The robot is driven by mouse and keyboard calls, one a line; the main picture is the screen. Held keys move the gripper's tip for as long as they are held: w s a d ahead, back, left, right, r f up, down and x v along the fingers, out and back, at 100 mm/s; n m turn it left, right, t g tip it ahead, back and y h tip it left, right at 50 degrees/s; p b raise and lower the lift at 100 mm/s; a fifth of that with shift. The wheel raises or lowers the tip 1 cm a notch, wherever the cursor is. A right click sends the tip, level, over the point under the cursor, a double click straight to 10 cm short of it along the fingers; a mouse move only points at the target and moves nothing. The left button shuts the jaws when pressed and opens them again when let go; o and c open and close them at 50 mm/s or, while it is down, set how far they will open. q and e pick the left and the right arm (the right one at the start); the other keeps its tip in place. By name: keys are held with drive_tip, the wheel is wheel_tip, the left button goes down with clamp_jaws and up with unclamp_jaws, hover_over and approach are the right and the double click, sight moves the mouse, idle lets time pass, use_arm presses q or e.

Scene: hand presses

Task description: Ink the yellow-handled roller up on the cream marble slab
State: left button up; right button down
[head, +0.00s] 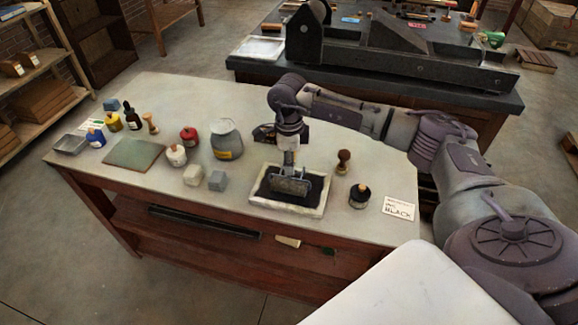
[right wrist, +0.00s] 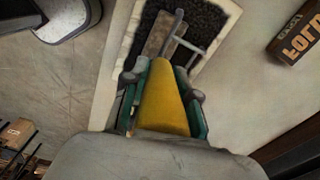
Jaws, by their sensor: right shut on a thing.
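The cream marble slab (head: 301,211) lies near the front right of the table, with a patch of black ink over its middle. Its pale rim also shows in the right wrist view (right wrist: 231,12). My right gripper (head: 291,146) is above the slab, pointing down. It is shut on the yellow handle (right wrist: 163,105) of the roller, between green-edged fingers. The roller's dark head (head: 290,186) is low over the black patch; whether it touches the ink, I cannot tell. The handle is mostly hidden in the head view. My left gripper is not in view.
A black-topped jar (head: 360,194), a brown-knobbed tool (head: 344,160) and a BLACK card (head: 398,208) are right of the slab. A green slab (head: 133,154) lies farther left. A press (head: 380,60) stands behind.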

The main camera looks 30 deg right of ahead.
drive_tip(key=shift+w+d+b, duration=1.2)
drive_tip(key=shift+w+d, duration=0.55)
drive_tip(key=shift+d, duration=0.25)
drive_tip(key=shift+s+a+p, duration=0.6)
drive_tip(key=shift+s+a, duration=0.55)
drive_tip(key=shift+a, duration=0.2)
drive_tip(key=shift+s+a+p, duration=0.6)
drive_tip(key=shift+s+a, duration=0.5)
drive_tip(key=shift+a, duration=0.2)
